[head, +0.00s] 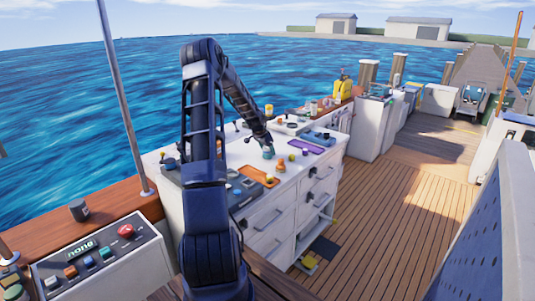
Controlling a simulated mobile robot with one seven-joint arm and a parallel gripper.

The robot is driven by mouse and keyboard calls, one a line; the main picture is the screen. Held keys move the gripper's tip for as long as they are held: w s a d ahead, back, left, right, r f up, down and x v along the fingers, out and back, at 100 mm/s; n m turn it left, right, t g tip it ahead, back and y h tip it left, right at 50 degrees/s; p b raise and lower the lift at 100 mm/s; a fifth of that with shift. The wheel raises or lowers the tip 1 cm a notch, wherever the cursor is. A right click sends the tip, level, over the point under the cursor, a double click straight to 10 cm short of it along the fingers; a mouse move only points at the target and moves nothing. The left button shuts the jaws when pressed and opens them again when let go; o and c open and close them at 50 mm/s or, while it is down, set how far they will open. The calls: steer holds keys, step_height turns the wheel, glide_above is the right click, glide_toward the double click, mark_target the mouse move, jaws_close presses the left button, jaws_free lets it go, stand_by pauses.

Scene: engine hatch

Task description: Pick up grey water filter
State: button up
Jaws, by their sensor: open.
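My gripper (266,142) is at the end of my dark arm, over the white counter (232,152). It points down at a small grey-teal cylinder (268,153), which may be the grey water filter. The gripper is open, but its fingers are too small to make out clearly. I cannot tell whether they are around the cylinder or just above it. The cylinder appears upright, and its upper part is partly hidden by the gripper.
An orange tray (258,176) and an orange item (281,166) are close in front. A purple tray (305,146) lies to the right. Several small items crowd the counter's back. A dark cylinder (78,210) stands on the wooden rail at left. The deck (400,200) at right is clear.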

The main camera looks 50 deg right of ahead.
steer(key=x, duration=0.2)
steer(key=shift+d+f, duration=0.15)
steer(key=shift+f, duration=0.05)
